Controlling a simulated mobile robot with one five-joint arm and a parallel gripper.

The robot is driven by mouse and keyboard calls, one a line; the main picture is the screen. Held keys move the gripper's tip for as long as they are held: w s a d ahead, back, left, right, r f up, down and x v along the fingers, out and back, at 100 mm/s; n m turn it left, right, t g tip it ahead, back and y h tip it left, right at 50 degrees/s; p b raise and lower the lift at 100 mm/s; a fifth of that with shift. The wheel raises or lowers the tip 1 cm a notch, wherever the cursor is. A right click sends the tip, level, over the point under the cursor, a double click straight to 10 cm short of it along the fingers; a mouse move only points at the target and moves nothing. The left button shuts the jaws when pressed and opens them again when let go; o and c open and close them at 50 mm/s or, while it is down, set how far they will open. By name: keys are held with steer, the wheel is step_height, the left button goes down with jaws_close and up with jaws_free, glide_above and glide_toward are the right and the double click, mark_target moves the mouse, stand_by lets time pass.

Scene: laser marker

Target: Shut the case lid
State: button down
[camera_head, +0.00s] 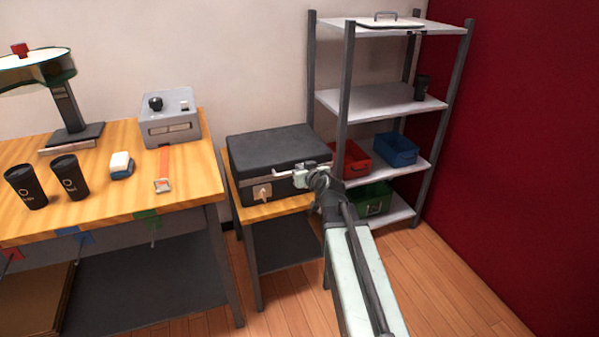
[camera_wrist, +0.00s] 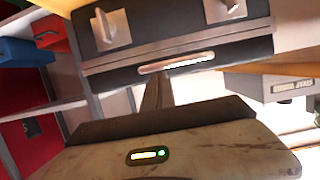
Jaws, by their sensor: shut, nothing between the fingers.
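The dark case (camera_head: 262,152) sits on a small wood-topped stand, with its lid lying down over the base. I cannot tell whether a thin gap is left at the seam. A light latch (camera_head: 262,192) shows on its front. In the wrist view the front of the case (camera_wrist: 190,38) fills the top, with two pale latches (camera_wrist: 115,25) and a light slot or handle strip. My gripper (camera_head: 278,174) is shut and empty at the front right part of the case. It shows narrow in the wrist view (camera_wrist: 158,92). Contact with the case is unclear.
A workbench (camera_head: 110,200) on the left holds two black cups (camera_head: 68,176), a grey box (camera_head: 170,118) and a marker device. A metal shelf (camera_head: 385,99) stands at right with red (camera_head: 352,160), blue (camera_head: 397,149) and green (camera_head: 372,198) bins. Wooden floor is free at lower right.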

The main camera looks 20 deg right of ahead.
steer(key=shift+s+f+b, duration=0.25)
steer(key=shift+f, duration=0.4)
steer(key=shift+s+f+b, duration=0.2)
steer(key=shift+s+f, duration=0.05)
steer(key=shift+f, duration=0.35)
steer(key=shift+a, duration=0.1)
